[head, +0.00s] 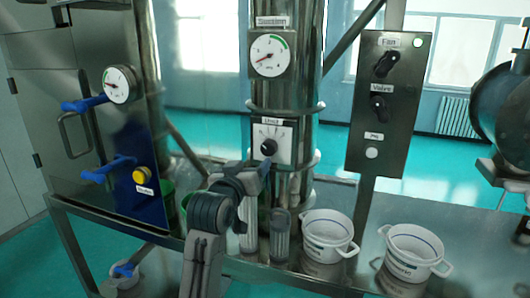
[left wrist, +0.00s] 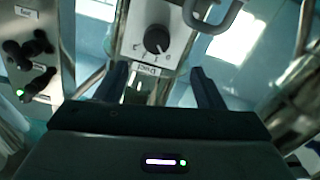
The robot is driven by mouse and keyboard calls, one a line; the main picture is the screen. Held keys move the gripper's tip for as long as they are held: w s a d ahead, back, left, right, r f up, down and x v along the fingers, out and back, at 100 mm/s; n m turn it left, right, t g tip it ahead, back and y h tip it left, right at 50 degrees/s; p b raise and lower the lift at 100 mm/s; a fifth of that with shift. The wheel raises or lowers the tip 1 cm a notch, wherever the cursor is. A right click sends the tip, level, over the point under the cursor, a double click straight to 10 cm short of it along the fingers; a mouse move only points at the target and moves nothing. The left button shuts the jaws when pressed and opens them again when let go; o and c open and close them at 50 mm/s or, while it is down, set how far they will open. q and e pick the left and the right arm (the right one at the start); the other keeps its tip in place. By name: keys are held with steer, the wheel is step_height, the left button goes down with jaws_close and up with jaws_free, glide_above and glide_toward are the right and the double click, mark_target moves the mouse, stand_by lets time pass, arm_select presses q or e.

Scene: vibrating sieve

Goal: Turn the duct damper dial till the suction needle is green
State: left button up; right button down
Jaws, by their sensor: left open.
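The suction gauge (head: 270,54) is on the upright metal duct (head: 290,90). Its red needle points to the lower left, away from the green arc at its upper right. Below it, the black damper dial (head: 268,147) sits on a white scale plate labelled Duct. My left gripper (head: 263,168) is just below and in front of the dial. In the left wrist view the dial (left wrist: 157,39) lies ahead of the open fingers of my left gripper (left wrist: 160,82), roughly between them and apart from both. My right gripper is out of view.
A panel (head: 376,115) with Fan and Valve knobs stands right of the duct. Two white pots (head: 327,237) (head: 413,252) and clear cylinders (head: 279,236) stand on the bench. A cabinet (head: 70,70) with blue handles and another gauge (head: 119,84) is at left.

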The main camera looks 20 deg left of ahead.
mark_target(267, 150)
arm_select(q)
steer(key=w+p, duration=0.1)
steer(key=w, duration=0.2)
steer(key=w+p, duration=0.1)
steer(key=w, duration=0.2)
steer(key=w+d+p, duration=0.1)
steer(key=w, duration=0.1)
steer(key=shift+w+r, duration=0.1)
steer(key=shift+w, duration=0.3)
steer(key=shift+w+p, duration=0.4)
steer(key=shift+w, duration=0.45)
steer(key=c, duration=1)
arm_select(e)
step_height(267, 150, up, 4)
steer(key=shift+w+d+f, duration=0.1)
